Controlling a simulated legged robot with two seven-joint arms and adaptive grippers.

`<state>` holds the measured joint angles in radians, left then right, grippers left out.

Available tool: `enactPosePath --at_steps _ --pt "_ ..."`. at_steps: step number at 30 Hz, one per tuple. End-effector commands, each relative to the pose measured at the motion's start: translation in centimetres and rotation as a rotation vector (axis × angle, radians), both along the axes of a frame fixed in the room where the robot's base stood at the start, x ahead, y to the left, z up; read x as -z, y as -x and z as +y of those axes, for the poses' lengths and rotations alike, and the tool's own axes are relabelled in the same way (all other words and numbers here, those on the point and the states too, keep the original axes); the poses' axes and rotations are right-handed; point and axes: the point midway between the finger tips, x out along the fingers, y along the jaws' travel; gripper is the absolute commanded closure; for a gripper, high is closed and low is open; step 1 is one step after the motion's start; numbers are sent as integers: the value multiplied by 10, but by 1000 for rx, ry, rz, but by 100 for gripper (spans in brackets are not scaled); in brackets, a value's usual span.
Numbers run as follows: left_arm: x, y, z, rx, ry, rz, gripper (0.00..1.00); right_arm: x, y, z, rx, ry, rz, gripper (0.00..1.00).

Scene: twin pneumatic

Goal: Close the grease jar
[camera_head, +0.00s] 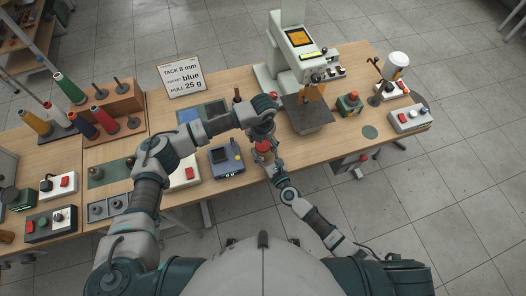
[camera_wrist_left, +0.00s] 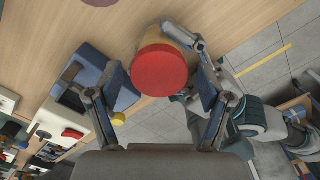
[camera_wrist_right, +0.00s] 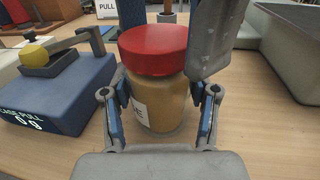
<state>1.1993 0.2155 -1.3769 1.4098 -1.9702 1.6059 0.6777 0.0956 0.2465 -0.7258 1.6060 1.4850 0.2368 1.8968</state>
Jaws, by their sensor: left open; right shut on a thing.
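The grease jar (camera_wrist_right: 160,100) is a clear jar of tan grease with a white label, standing upright at the table's front edge. Its red lid (camera_wrist_right: 153,50) sits on top; I cannot tell whether it is screwed tight. The lid also shows in the head view (camera_head: 263,146) and from above in the left wrist view (camera_wrist_left: 162,70). My right gripper (camera_wrist_right: 160,92) is shut on the jar body, one finger on each side. My left gripper (camera_wrist_left: 161,82) is open above the lid, its fingers on either side and apart from it in the left wrist view.
A blue pull tester (camera_wrist_right: 65,90) with a yellow knob stands left of the jar. A grey press machine (camera_head: 300,55) with a dark plate (camera_head: 308,113) stands to the right. A sign (camera_head: 181,74) is at the back. The wood between jar and plate is narrow.

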Motion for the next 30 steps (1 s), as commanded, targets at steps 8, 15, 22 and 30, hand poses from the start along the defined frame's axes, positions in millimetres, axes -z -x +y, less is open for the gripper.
enactPosePath --at_steps 8,15,22,30 --pt "0 0 0 0 0 1 68 0 0 0 0 0 1 100" --pt "0 0 0 22 0 1 83 0 0 0 0 0 1 100" --pt "0 1 0 390 0 1 83 0 0 0 0 0 1 100" --pt "1 1 0 418 0 2 19 0 0 0 0 0 0 100"
